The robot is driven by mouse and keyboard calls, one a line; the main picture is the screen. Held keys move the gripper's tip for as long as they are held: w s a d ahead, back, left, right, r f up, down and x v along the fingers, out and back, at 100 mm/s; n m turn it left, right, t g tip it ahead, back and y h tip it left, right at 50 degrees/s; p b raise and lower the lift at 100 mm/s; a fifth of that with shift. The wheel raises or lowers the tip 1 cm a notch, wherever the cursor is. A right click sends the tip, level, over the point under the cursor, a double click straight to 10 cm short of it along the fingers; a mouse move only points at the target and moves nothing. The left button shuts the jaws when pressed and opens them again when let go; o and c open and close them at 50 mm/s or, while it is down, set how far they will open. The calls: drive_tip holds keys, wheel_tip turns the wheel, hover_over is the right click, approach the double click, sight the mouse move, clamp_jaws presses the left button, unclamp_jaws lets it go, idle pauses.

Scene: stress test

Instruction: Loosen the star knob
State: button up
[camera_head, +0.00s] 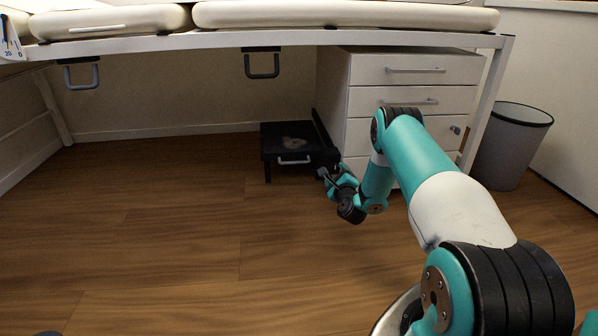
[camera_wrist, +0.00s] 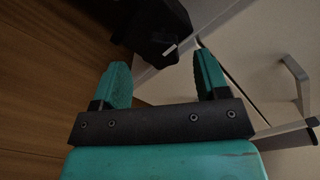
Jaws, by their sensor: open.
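A black step stool (camera_head: 286,145) with an upright black bar stands on the floor under the treatment table. My gripper (camera_head: 323,173) is low beside its front right corner in the head view. In the wrist view my gripper (camera_wrist: 160,80) is open, its two teal fingers apart with nothing between them. Just beyond the fingertips is a dark, lobed knob (camera_wrist: 155,32) with a short white line on it, apparently the star knob. It sits ahead of the gap, and no contact shows. Its outline is hard to make out in the dark. I cannot make out the knob in the head view.
The padded table (camera_head: 345,16) spans above. A grey bin (camera_head: 508,150) is far right. The wooden floor at left is clear.

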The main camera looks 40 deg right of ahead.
sight(335, 171)
drive_tip(key=x, duration=0.3)
drive_tip(key=shift+d+b, duration=0.3)
drive_tip(key=shift+w, duration=0.25)
drive_tip(key=shift+a, duration=0.1)
